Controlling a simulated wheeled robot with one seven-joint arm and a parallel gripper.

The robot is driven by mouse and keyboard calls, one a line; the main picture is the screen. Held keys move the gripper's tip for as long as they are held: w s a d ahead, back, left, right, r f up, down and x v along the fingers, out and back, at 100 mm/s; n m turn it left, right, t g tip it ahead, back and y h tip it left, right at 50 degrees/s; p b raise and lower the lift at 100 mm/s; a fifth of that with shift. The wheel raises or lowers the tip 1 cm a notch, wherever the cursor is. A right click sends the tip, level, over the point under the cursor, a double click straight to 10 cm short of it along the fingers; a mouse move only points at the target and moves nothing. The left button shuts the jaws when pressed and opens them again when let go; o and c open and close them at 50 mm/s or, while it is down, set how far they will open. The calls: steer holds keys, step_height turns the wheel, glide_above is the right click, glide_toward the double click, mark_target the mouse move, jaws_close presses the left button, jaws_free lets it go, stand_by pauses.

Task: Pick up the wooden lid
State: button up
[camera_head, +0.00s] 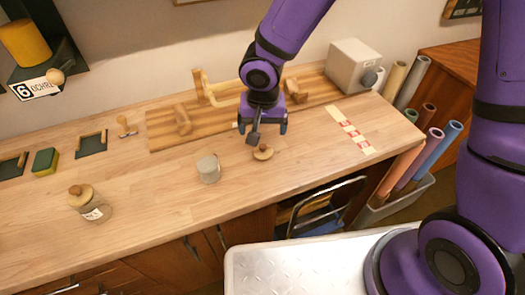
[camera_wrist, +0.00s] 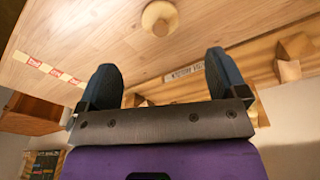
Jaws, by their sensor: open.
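The wooden lid (camera_head: 263,153) is a round, pale disc with a knob, lying on the wooden table (camera_head: 320,160). In the wrist view the lid (camera_wrist: 159,18) shows at the top centre, beyond the fingertips and roughly between their lines. My gripper (camera_head: 262,126) is open and empty, pointing down just above and behind the lid, apart from it. In the wrist view the two dark fingers of my gripper (camera_wrist: 162,75) are spread wide. A glass jar (camera_head: 208,169) without a lid stands to the left of the lid.
A second jar (camera_head: 93,208) with a wooden lid stands at the front left. A wooden board with wooden pieces (camera_head: 160,131) lies behind my gripper. A red-and-white strip (camera_head: 350,130) and a grey box (camera_head: 352,66) are to the right. Table around the lid is clear.

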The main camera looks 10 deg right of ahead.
glide_above(263, 146)
steer(key=s, duration=0.1)
steer(key=f, duration=0.4)
steer(key=shift+s+a+f, duration=0.2)
steer(key=shift+a, duration=0.05)
steer(key=shift+w+d+f, duration=0.1)
steer(key=shift+w+f, duration=0.15)
steer(key=shift+f, duration=0.75)
steer(key=shift+w+d+f, duration=0.1)
steer(key=shift+w+f, duration=0.1)
steer(key=shift+f, duration=0.85)
steer(key=shift+w+f, duration=0.25)
steer(key=shift+f, duration=0.75)
steer(key=c, duration=1)
